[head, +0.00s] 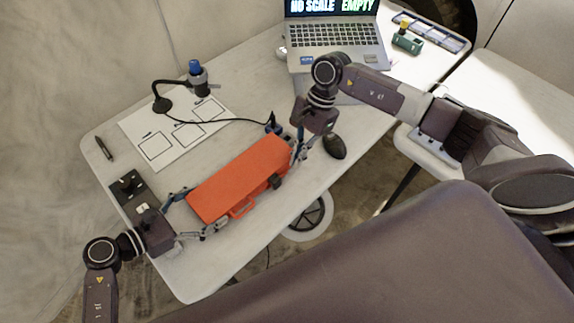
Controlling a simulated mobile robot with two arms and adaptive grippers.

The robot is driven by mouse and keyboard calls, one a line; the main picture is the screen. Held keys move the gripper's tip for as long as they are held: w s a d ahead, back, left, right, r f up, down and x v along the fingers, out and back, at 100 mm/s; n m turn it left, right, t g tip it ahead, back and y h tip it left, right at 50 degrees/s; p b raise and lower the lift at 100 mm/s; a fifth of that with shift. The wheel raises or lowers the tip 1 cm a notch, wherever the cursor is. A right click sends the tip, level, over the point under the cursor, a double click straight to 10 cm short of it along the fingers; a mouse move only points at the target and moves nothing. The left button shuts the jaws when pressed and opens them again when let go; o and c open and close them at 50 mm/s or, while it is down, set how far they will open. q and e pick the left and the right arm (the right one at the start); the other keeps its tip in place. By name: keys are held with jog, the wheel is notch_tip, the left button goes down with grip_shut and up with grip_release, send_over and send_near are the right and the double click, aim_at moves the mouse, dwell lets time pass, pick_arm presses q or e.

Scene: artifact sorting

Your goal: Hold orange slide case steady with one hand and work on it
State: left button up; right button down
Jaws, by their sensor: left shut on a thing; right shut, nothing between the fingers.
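The orange slide case (238,178) lies closed near the front edge of the table, slanting up to the right. Its handle (241,208) sticks out on the near side, and a dark latch (276,182) shows near its right end. My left gripper (200,212) is shut on the left end of the case. My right gripper (296,156) is shut and empty right by the case's right end; I cannot tell whether it touches the case.
A green item (406,42) and a divided tray (432,30) sit far right.

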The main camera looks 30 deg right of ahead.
jog(key=v, duration=0.9)
jog(key=shift+r, duration=0.4)
pick_arm(q)
jog(key=o, duration=1.8)
jog(key=shift+o, duration=0.2)
